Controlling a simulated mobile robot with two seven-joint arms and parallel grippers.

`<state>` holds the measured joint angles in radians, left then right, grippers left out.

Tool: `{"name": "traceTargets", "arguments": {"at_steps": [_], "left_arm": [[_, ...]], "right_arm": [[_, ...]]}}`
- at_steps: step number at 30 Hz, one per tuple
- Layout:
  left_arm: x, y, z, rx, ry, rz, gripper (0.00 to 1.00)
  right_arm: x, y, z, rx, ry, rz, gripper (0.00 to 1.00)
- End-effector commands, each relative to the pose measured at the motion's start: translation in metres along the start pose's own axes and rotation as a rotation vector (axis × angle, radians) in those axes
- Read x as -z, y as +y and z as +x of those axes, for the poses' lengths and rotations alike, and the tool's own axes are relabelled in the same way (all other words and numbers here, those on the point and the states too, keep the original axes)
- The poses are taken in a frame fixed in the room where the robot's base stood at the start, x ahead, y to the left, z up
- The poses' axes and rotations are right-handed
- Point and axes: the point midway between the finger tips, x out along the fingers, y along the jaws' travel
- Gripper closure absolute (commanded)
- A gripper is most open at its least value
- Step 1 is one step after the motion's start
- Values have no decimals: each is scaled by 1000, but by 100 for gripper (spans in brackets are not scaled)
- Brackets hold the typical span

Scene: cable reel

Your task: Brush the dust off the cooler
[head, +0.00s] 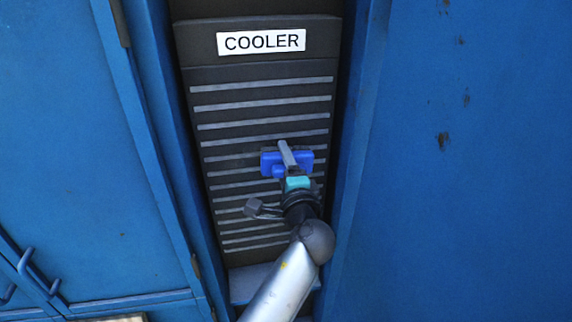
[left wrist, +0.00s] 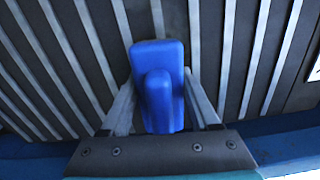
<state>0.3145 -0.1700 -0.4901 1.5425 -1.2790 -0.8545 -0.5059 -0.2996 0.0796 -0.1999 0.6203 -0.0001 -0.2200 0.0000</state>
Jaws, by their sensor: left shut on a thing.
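The cooler (head: 214,121) is a tall dark panel with several light grey horizontal strips and a white label reading COOLER (head: 261,41) at its top. My left gripper (head: 286,158) is in front of the middle of the cooler. It is shut on a blue brush (head: 270,164), which also shows between the fingers in the left wrist view (left wrist: 158,95). The brush is at or close to the strips; I cannot tell whether it touches them. Its bristles are hidden. I cannot make out loose dust on the cooler. My right gripper is not in view.
Blue cabinet walls (head: 460,200) stand on both sides of the cooler and form a narrow recess. A blue handle (head: 26,262) sits on the left door. A blue ledge (head: 250,283) lies below the cooler.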

Motion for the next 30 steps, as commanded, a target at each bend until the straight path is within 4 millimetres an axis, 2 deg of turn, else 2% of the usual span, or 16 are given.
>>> {"name": "traceTargets", "arguments": {"at_steps": [1,6,14,24,30], "left_arm": [[3,-5,-8,-1,10,-15,100],[-11,0,-10,-9,13,-13,100],[-21,4,-9,-11,12,-11,100],[-48,5,-6,-9,11,-9,100],[-54,6,-5,-9,11,-9,100]], "right_arm": [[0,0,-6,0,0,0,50],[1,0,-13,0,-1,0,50],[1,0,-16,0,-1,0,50],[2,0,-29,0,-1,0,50],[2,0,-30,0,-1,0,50]]}}
